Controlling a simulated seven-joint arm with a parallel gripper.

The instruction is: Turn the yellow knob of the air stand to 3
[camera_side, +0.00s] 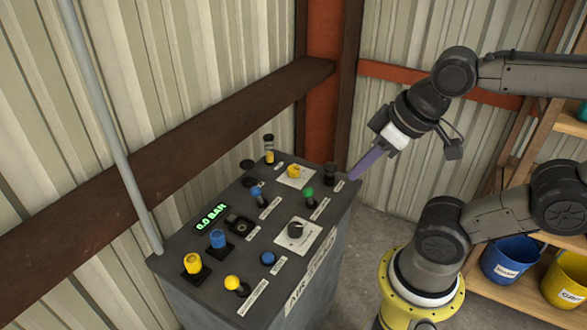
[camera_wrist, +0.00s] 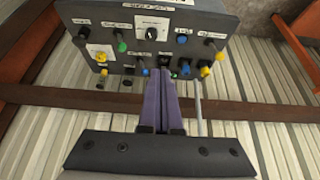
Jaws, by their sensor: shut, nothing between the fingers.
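The air stand (camera_side: 175,285) is a dark grey cabinet with a sloped top full of controls. Its yellow knob (camera_side: 293,171) sits on a white plate near the far edge; where it points is too small to read. In the wrist view the yellow knob (camera_wrist: 101,57) is at upper left. The green display (camera_side: 211,217) reads 0.0 BAR. My gripper (camera_side: 353,177) has purple fingers, shut and empty. In the side view they hang near the panel's right edge, right of the yellow knob and apart from it. In the wrist view the fingertips (camera_wrist: 160,74) are right of the knob.
A black knob (camera_side: 295,230) on another white plate, a green-topped lever (camera_side: 308,192), a blue-topped lever (camera_side: 255,191), a yellow button (camera_side: 192,262) and a yellow ball lever (camera_side: 232,283) crowd the panel. A pipe (camera_side: 110,130) and brown beam run behind. Shelves with buckets (camera_side: 511,258) stand right.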

